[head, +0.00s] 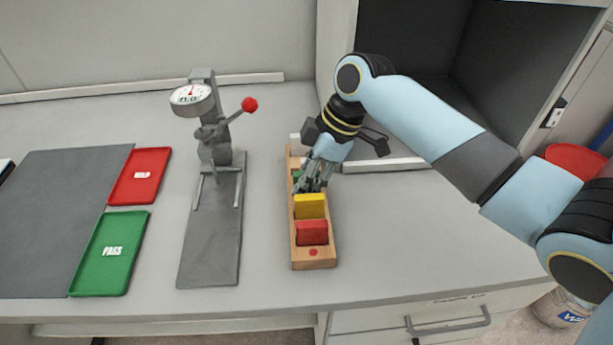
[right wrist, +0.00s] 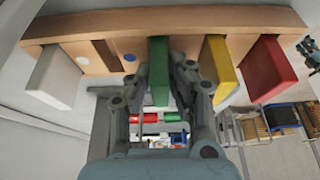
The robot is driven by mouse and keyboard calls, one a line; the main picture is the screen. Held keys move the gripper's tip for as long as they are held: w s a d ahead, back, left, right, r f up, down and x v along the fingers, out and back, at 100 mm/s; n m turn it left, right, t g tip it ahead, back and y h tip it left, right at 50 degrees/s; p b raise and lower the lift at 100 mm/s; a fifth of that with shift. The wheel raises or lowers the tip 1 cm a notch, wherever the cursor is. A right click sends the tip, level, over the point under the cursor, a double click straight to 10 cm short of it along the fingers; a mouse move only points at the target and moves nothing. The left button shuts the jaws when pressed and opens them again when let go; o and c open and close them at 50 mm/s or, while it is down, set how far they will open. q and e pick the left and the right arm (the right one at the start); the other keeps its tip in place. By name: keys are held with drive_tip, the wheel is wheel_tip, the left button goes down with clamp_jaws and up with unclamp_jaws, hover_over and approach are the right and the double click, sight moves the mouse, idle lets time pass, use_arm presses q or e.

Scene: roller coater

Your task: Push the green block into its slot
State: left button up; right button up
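The green block (right wrist: 158,70) stands between white and yellow blocks at the wooden rack in the right wrist view. In the head view only a small part of it (head: 296,174) shows beside my gripper. My right gripper (head: 312,188) is over the rack, pointing down. In the right wrist view its two fingers (right wrist: 158,76) lie close along both sides of the green block and appear shut on it. The wooden rack (head: 314,264) runs front to back on the bench. How deep the block sits in its slot is hidden. My left gripper is in neither view.
In the rack are a yellow block (head: 309,206), a red block (head: 312,232) and a white block (right wrist: 53,78). A blue dot (right wrist: 130,57) marks a bare part of the rack. A dial gauge stand (head: 210,250), red tray (head: 140,176) and green tray (head: 110,255) are left.

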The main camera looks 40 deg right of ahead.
drive_tip(key=o, duration=0.4)
drive_tip(key=shift+c, duration=0.2)
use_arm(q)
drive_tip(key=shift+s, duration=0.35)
use_arm(e)
drive_tip(key=shift+d+r, duration=0.1)
drive_tip(key=shift+r, duration=0.25)
use_arm(q)
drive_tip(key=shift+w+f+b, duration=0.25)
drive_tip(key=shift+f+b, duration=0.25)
drive_tip(key=shift+b, duration=0.05)
use_arm(e)
drive_tip(key=v, duration=1.1)
drive_tip(key=shift+r, duration=0.25)
drive_tip(key=shift+s, duration=0.1)
